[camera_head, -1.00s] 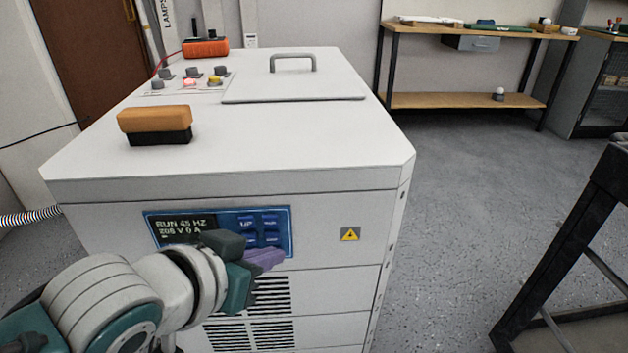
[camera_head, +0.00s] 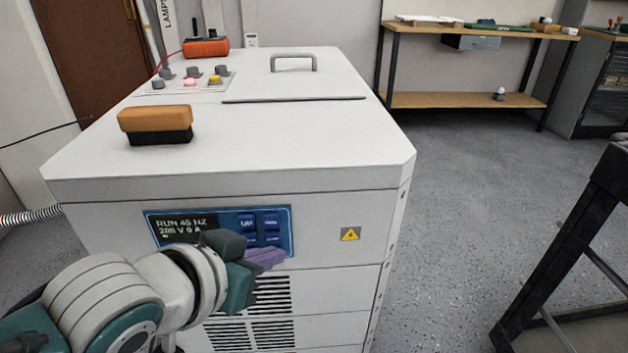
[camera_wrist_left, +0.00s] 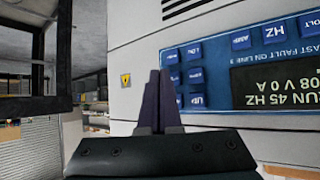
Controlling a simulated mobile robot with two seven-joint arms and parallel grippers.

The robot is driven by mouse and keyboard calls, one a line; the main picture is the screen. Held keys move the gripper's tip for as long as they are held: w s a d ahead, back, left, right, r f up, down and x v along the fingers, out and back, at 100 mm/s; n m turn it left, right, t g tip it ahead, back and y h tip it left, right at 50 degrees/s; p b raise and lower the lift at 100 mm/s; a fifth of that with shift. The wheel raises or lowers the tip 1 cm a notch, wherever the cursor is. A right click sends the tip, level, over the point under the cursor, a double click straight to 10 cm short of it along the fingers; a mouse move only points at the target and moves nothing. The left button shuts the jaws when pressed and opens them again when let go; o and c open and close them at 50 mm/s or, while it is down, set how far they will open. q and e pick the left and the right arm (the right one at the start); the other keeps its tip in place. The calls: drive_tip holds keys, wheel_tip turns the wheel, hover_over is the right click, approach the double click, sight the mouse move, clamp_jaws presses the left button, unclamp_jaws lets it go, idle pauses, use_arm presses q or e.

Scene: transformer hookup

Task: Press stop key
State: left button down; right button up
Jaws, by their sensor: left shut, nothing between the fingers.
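The blue control panel (camera_head: 285,222) is on the upper front of the white cabinet (camera_head: 330,160). Its display (camera_head: 185,226) reads RUN 45 HZ, 208 V 0 A. Blue keys (camera_head: 247,221) sit to the right of the display; the lower ones are partly hidden by my gripper. My left gripper (camera_head: 268,258) is shut and empty, its purple fingers at the panel's lower right. In the left wrist view the panel (camera_wrist_left: 225,90) appears upside down, and the shut fingertips (camera_wrist_left: 159,75) stand beside several keys (camera_wrist_left: 193,51). I cannot tell which key is stop, or whether the fingers touch the panel.
An orange-and-black block (camera_head: 155,124) lies on the cabinet top, with knobs and coloured buttons (camera_head: 190,82) behind it and a lid handle (camera_head: 293,62) further right. A yellow warning label (camera_head: 350,234) is right of the panel. A wooden workbench (camera_head: 480,35) stands behind.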

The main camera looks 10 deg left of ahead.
use_arm(q)
drive_tip(key=shift+w, duration=0.2)
idle(0.4)
drive_tip(key=shift+w+a, duration=0.15)
drive_tip(key=shift+w, duration=0.1)
drive_tip(key=shift+w+a, duration=0.1)
drive_tip(key=shift+w, duration=0.25)
idle(0.5)
drive_tip(key=shift+s, duration=0.1)
idle(0.4)
drive_tip(key=shift+s+d+p, duration=0.25)
drive_tip(key=shift+s+p, duration=0.3)
drive_tip(key=shift+s, duration=0.1)
